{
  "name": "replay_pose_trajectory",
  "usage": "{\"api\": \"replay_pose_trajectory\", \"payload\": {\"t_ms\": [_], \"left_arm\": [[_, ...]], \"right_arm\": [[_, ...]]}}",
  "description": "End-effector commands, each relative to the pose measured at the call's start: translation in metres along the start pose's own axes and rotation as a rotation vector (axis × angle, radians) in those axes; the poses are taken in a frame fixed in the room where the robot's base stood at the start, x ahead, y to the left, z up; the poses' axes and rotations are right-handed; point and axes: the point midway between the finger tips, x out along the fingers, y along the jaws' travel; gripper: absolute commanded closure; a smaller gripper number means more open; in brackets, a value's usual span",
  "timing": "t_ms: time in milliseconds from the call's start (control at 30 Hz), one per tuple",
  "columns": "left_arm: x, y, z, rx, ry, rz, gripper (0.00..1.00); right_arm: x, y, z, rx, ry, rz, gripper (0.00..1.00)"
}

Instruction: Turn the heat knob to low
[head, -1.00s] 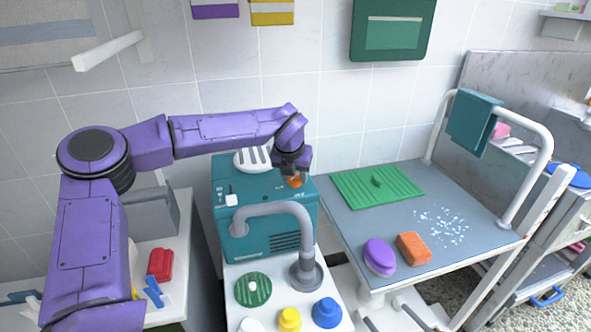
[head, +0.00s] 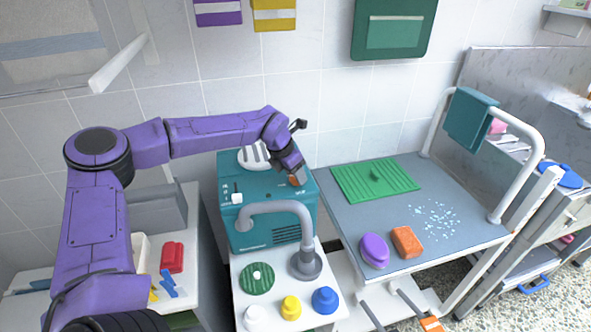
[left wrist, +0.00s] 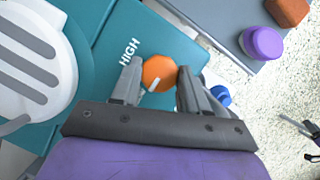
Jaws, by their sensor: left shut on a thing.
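The heat knob is a round orange knob (head: 294,181) on the top of a teal dryer box (head: 254,236). In the left wrist view the knob (left wrist: 159,72) sits between the two grey fingers of my left gripper (left wrist: 160,80), which is shut on it. A short white pointer mark shows on the knob's near edge. The word HIGH (left wrist: 129,52) is printed on the teal panel beside the knob. No low label can be made out. In the head view my left gripper (head: 295,178) reaches down onto the knob and partly hides it. My right gripper is out of view.
A grey hose (head: 280,208) arches in front of the dryer. A white slotted disc (head: 255,156) lies on its top. To the right, a grey table (head: 400,190) holds a green ribbed mat (head: 375,180), a purple brush (head: 374,250) and an orange block (head: 407,242).

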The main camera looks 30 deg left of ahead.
Motion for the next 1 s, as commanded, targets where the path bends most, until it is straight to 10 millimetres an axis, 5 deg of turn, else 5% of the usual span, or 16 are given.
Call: {"api": "replay_pose_trajectory", "payload": {"t_ms": [467,500,567,867,1000], "left_arm": [[-0.001,0.001,0.002,0.015,-0.004,-0.003,0.86],[-0.001,0.001,0.002,0.015,-0.004,-0.003,0.53],[-0.001,0.001,0.001,0.015,-0.004,-0.003,0.33],[-0.002,0.0,0.001,0.014,-0.002,-0.005,0.32],[-0.02,0.0,0.002,0.014,-0.006,-0.005,0.32]], "right_arm": [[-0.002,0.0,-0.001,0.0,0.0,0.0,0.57],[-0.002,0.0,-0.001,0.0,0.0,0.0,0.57],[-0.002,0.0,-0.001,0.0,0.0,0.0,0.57],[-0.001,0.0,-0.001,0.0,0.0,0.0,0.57],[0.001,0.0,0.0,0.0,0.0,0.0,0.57]]}}
